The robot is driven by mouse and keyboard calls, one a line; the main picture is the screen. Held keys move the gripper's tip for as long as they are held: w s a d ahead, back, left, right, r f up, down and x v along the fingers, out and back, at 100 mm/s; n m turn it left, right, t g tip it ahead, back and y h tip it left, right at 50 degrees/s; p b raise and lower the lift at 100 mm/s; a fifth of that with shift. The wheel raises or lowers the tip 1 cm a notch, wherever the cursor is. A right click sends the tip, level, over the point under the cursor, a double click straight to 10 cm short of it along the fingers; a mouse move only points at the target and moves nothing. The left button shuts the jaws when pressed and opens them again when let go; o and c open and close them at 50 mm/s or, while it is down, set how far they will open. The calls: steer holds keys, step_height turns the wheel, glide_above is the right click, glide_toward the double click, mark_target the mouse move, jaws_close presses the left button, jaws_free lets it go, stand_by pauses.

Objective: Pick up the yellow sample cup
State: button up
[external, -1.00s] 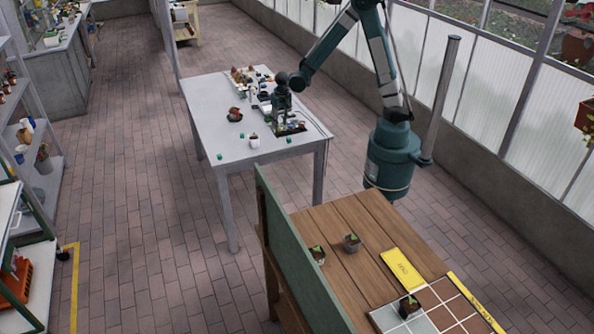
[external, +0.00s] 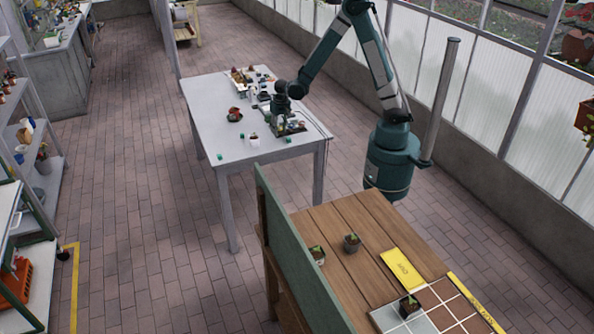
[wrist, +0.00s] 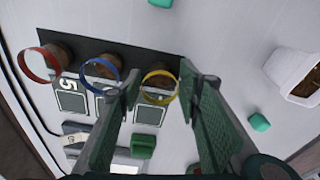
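The yellow sample cup (wrist: 158,98) has a yellow rim and brown contents; it stands on a dark tray (wrist: 82,44) in the wrist view. My gripper (wrist: 161,80) is open, with its green fingers reaching toward the cup from either side in the picture. The cup shows between the fingertips, and I cannot tell whether either finger touches it. In the external view my gripper (external: 280,120) is low over the table, and the cup is too small or hidden to make out there.
A blue-rimmed cup (wrist: 100,70) is just left of the yellow one, and a red-rimmed cup (wrist: 42,64) further left. A white pot (wrist: 294,72) stands at right. Small green blocks (wrist: 259,122) lie on the grey table (external: 205,105).

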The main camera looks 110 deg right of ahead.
steer(key=shift+f, duration=0.15)
steer(key=shift+c, duration=0.7)
steer(key=c, duration=0.5)
steer(key=shift+r+p, duration=0.8)
steer(key=shift+r, duration=4.2)
